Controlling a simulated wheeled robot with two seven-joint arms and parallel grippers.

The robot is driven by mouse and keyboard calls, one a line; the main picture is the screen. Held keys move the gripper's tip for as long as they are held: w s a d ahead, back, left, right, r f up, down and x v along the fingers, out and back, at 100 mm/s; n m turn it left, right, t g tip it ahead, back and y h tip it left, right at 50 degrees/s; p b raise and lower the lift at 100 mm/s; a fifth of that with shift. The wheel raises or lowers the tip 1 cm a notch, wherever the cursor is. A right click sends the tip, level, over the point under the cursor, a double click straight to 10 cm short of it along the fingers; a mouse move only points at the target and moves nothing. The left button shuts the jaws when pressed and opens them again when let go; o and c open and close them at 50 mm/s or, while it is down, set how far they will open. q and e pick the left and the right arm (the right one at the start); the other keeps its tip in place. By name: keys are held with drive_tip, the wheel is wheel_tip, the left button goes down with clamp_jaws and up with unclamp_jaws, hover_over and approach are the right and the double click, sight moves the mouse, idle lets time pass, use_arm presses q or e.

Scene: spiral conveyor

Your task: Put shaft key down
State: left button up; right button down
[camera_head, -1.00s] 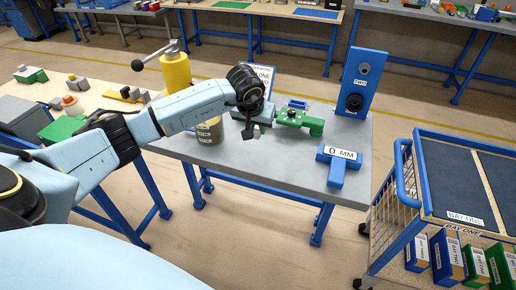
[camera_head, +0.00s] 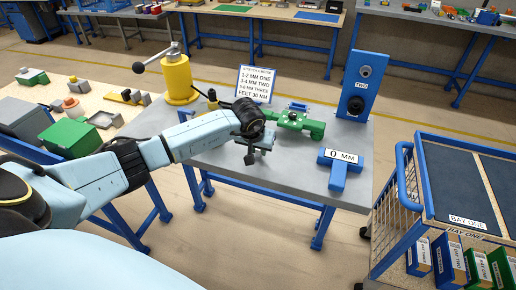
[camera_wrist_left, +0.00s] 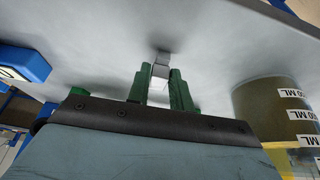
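My left gripper (camera_head: 249,158) is low over the front part of the grey table (camera_head: 290,180). In the left wrist view its two green fingers (camera_wrist_left: 160,88) stand close on either side of a small pale grey block, the shaft key (camera_wrist_left: 159,71), and appear shut on it. The key's far end is near the grey tabletop; I cannot tell whether it touches. In the head view the key is too small and covered to make out. My right gripper is not in view.
A green fixture (camera_head: 294,121) stands behind the gripper. A blue stand marked "0 MM" (camera_head: 338,168) is to the right, and a blue "TWO" post (camera_head: 360,84) behind. A labelled olive container (camera_wrist_left: 275,105) is close by in the wrist view. Bare tabletop lies in front.

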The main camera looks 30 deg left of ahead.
use_arm(q)
drive_tip(key=o, duration=0.3)
drive_tip(key=shift+o, duration=0.2)
drive_tip(key=shift+r, duration=0.25)
drive_tip(key=p+v, duration=0.1)
drive_tip(key=v, duration=1.1)
drive_tip(key=shift+s+f, duration=0.1)
